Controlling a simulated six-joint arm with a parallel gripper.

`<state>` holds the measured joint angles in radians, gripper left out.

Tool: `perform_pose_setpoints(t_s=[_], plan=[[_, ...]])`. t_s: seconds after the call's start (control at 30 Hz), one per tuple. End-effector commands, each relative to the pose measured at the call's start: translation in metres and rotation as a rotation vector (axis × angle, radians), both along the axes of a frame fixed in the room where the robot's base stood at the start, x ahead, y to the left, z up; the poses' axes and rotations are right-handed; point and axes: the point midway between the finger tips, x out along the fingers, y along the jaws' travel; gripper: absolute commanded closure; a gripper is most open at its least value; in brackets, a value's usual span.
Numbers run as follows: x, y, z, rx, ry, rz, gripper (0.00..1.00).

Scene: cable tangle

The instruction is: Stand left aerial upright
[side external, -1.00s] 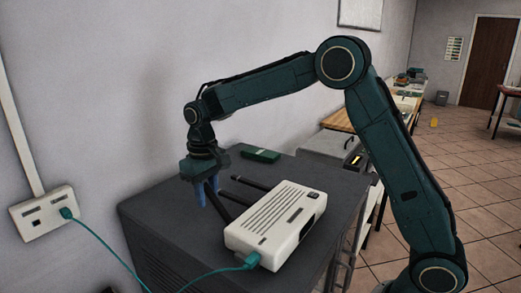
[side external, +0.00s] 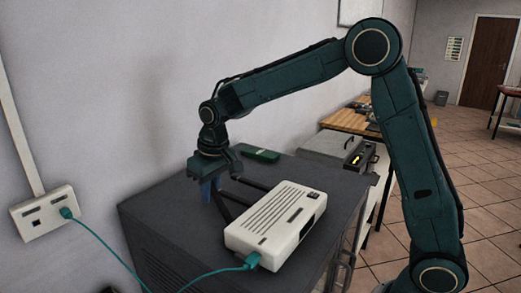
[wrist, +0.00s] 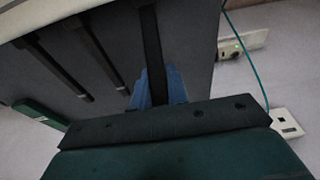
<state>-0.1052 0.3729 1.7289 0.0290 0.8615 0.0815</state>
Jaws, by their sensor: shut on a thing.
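The white router (side external: 275,220) lies flat on a dark grey cabinet, with black aerials along its far side. My gripper (side external: 207,195) has blue fingers shut on the left aerial (side external: 222,208), the leftmost one in the side view. This aerial (wrist: 152,45) runs between the fingers (wrist: 158,88) in the wrist view. It slants out from the router toward my gripper and is not upright; its tip is hidden. Two other aerials, one in the middle (wrist: 105,50) and one farther off (wrist: 55,68), stick out beside it in the wrist view, apart from my fingers.
A green box (side external: 260,154) lies at the cabinet's back. A teal cable (side external: 215,270) runs from the router to the wall socket (side external: 45,213). The wall stands close behind the dark cabinet (side external: 165,215). The air above the router is clear.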

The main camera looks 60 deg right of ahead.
Motion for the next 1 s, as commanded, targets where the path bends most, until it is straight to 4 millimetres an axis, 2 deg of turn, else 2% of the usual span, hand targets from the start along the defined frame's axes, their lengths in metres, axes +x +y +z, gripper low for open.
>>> perform_pose_setpoints(t_s=[0.5,1.0], plan=[[-0.029,0.000,0.017,0.000,-0.329,0.001,1.00],[-0.050,0.000,0.023,0.000,-0.570,0.001,1.00]])
